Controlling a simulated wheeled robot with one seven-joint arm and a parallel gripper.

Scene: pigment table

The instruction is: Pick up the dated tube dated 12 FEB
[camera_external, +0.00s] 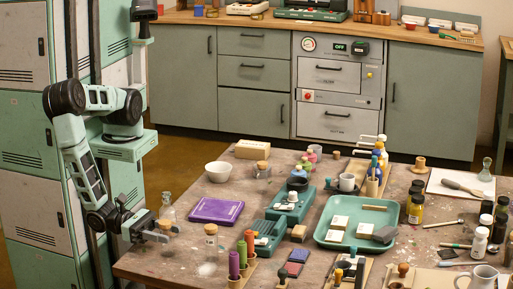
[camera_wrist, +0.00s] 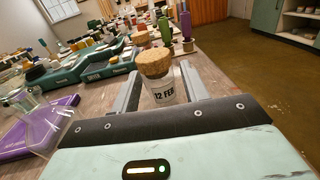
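A corked glass tube (camera_wrist: 162,78) labelled 12 FEB stands between the two fingers of my gripper (camera_wrist: 161,88) in the wrist view. Its label faces the wrist camera and its lower part is hidden behind the gripper body. The fingers look open on either side of it, with narrow gaps. In the external view my gripper (camera_external: 160,237) is low at the table's left front edge, and the cork of this tube (camera_external: 165,224) shows just above the fingers. Another corked glass tube (camera_external: 211,242) stands to the right of it.
A clear glass flask (camera_external: 168,208) and a purple book-like pad (camera_external: 216,211) are close behind my gripper. Green devices (camera_external: 269,237) and a teal tray (camera_external: 322,236) fill the middle of the table.

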